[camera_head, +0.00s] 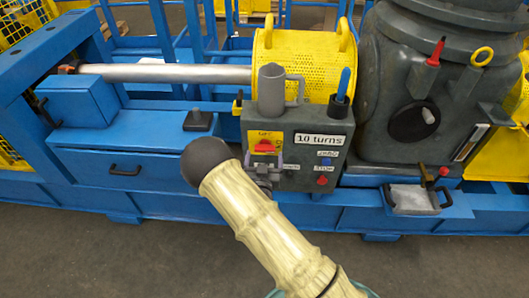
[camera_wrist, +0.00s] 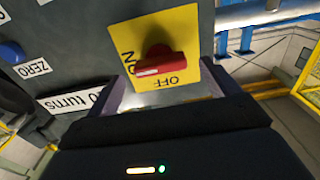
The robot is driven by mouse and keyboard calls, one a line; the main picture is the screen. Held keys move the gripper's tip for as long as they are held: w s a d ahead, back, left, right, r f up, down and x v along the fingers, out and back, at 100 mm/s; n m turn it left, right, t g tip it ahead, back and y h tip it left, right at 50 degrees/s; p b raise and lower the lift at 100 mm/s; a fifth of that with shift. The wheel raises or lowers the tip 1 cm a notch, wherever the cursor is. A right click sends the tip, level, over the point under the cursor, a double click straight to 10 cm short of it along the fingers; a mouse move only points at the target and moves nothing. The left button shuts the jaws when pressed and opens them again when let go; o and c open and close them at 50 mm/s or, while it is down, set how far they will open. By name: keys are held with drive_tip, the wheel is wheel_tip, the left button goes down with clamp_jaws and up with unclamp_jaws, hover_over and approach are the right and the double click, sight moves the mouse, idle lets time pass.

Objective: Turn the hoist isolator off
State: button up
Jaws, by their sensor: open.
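The hoist isolator is a red rotary knob (camera_head: 265,146) on a yellow plate on the front of the grey control box (camera_head: 310,140). In the wrist view the red knob (camera_wrist: 160,63) lies roughly crosswise on its yellow plate (camera_wrist: 187,40), a pale mark on its left end, toward the "ON" lettering. "OFF" is printed below the knob there, upside down. My gripper (camera_wrist: 165,88) is open, its fingers apart on either side of the plate's lower part, with nothing seen between them. In the head view my arm partly hides the gripper, just below the isolator.
The box also carries a "10 turns" label (camera_head: 320,140), a blue button (camera_head: 326,161) and a red button (camera_head: 322,181).

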sight(265, 148)
drive_tip(key=shift+w, duration=1.45)
drive_tip(key=c, duration=1)
